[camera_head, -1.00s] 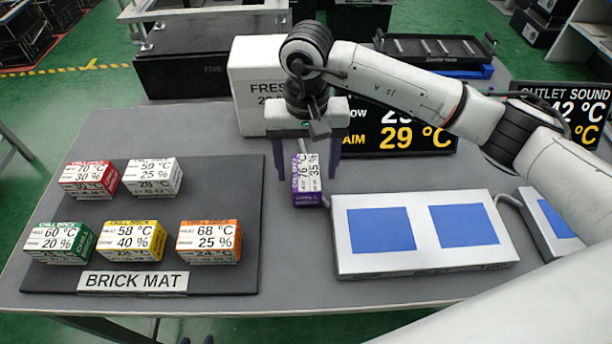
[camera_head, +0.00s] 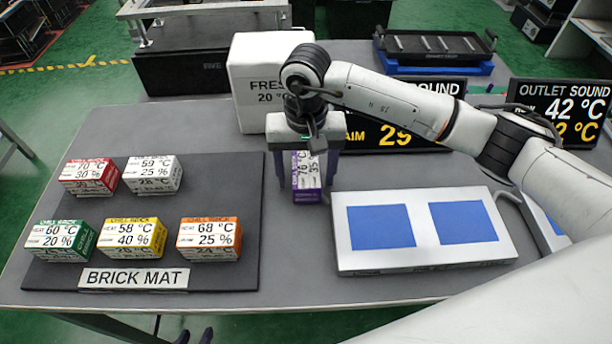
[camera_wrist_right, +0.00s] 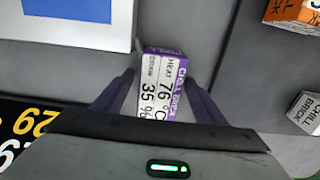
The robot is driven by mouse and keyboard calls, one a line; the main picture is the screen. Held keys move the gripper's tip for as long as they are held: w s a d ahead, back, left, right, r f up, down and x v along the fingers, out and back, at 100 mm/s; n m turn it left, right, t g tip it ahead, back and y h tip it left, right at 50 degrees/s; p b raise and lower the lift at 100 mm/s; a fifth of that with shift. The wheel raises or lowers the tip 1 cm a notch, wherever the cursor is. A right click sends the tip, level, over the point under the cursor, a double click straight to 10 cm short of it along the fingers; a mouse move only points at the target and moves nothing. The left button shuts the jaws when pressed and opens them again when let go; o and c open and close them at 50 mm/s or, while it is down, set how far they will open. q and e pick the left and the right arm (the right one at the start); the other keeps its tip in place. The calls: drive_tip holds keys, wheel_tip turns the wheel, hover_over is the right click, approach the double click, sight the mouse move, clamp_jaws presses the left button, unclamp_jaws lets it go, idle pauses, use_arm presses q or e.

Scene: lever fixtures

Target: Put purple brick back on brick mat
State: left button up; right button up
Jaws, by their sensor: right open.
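The purple brick (camera_head: 306,178) stands on the grey table between the mat and the white panel. In the right wrist view the purple brick (camera_wrist_right: 161,85) lies between the fingers of my right gripper (camera_wrist_right: 161,85), with a gap on each side. In the head view my right gripper (camera_head: 305,176) points down over the brick, open, its fingers on either side of it. The dark brick mat (camera_head: 150,205) is at the left with its "BRICK MAT" label. My left gripper is not in view.
The mat bears a red (camera_head: 89,176), a white (camera_head: 153,175), a green (camera_head: 60,241), a yellow (camera_head: 135,238) and an orange brick (camera_head: 209,239). Its upper right part is bare. A white panel with blue squares (camera_head: 420,259) is right of the purple brick. A white box (camera_head: 262,80) stands behind.

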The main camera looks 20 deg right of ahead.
sight(305, 169)
drive_tip(key=shift+f, duration=0.15)
idle(0.4)
drive_tip(key=c, duration=1.5)
drive_tip(key=shift+r, duration=0.25)
drive_tip(key=shift+r+p, duration=0.35)
drive_tip(key=shift+p, duration=0.3)
wheel_tip(305, 169, up, 9)
drive_tip(key=shift+r+b, duration=0.1)
drive_tip(key=shift+b, duration=0.9)
drive_tip(key=shift+a+r, duration=0.1)
drive_tip(key=shift+r, duration=0.05)
